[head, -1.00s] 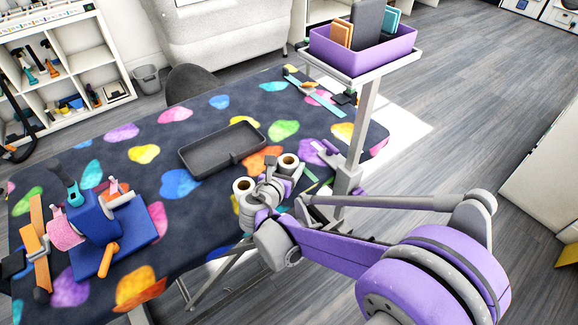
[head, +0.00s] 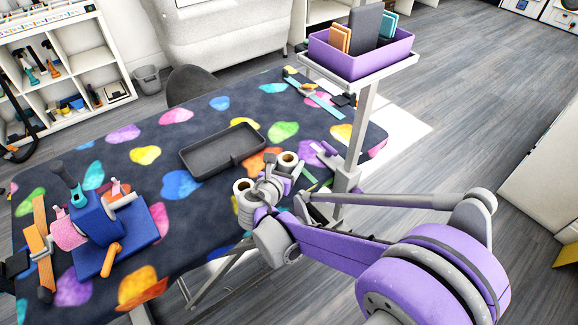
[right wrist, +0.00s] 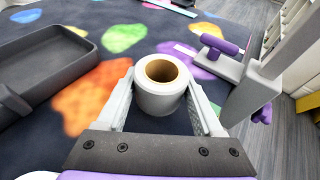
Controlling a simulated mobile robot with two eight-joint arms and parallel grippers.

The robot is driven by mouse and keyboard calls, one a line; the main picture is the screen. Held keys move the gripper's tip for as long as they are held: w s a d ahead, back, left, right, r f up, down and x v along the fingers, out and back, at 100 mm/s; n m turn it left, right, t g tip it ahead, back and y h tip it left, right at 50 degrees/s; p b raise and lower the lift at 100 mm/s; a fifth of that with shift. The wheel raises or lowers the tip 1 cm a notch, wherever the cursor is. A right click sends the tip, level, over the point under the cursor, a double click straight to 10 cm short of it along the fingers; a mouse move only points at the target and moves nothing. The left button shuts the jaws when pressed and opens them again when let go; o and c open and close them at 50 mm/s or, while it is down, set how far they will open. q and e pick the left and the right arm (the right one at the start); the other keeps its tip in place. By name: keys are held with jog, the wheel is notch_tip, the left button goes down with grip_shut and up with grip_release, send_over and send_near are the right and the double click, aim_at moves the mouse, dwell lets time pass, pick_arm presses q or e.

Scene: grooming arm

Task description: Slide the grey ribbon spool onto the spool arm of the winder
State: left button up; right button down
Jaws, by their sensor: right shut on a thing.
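The grey ribbon spool (head: 288,161) has a tan core. In the right wrist view the spool (right wrist: 160,98) stands upright between the fingers of my right gripper (right wrist: 163,102), which is shut on it. In the head view my right gripper (head: 275,173) is over the right part of the patterned table, partly hidden by its own wrist. The winder (head: 95,238) is blue with an orange crank and stands at the table's left, well apart from the spool. A pale rod (head: 123,200), seemingly its spool arm, sticks out to the right. My left gripper is not in view.
A dark tray (head: 222,150) lies mid-table. Another pale spool (head: 243,187) with a tan core is left of my right gripper. A post carries a purple bin (head: 362,54) at the right. Table between tray and winder is clear.

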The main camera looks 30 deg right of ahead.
aim_at(288, 155)
jog(key=shift+r+p, duration=1.1)
jog(key=shift+r, duration=0.7)
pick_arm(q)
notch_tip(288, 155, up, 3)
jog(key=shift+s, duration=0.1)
